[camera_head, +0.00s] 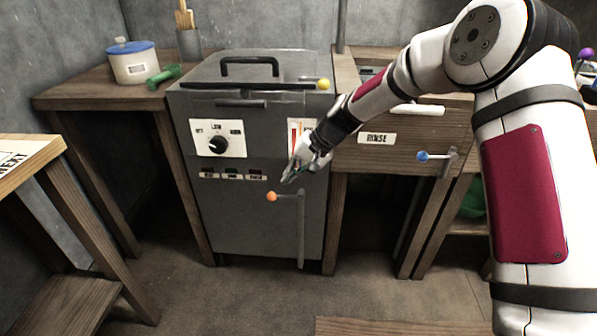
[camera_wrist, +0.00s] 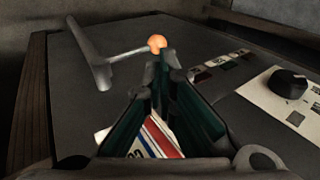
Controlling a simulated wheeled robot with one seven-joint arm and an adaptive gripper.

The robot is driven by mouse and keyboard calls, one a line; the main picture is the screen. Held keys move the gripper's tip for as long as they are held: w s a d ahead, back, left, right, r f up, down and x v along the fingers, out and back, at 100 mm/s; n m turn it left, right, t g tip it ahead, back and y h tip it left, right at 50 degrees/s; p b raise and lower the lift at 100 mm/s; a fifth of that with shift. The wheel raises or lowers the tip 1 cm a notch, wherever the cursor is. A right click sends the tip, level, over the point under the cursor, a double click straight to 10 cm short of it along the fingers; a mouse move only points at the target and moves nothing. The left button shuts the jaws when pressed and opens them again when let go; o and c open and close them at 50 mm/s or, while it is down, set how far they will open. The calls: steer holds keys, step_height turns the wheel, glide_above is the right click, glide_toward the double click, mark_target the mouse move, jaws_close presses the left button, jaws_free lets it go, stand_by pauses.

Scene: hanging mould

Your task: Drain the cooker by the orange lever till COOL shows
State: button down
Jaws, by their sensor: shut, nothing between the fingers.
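The grey cooker (camera_head: 255,235) stands in the middle of the head view, with its lid closed. The orange lever (camera_head: 272,196) is an orange ball on a thin rod, joined to a vertical pipe on the lower right of the cooker's front. In the wrist view the orange ball (camera_wrist: 157,42) shows just beyond the fingertips. My gripper (camera_head: 290,177) is shut and empty, slightly above and right of the ball; I cannot tell whether it touches it. It also shows in the wrist view (camera_wrist: 163,72). The gauge (camera_head: 295,132) is partly hidden by my arm, and its reading is unclear.
A dial panel (camera_head: 217,138) and a row of small dark indicator windows (camera_head: 232,175) are on the cooker's front; their words are too small to read. A rinse sink with a blue lever (camera_head: 423,156) stands right. A table edge (camera_head: 25,165) is at left.

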mark_target(273, 193)
steer(key=b+x, duration=0.2)
steer(key=x, duration=0.4)
steer(key=shift+a+f+b, duration=0.2)
steer(key=shift+f+b, duration=0.05)
steer(key=shift+b, duration=0.05)
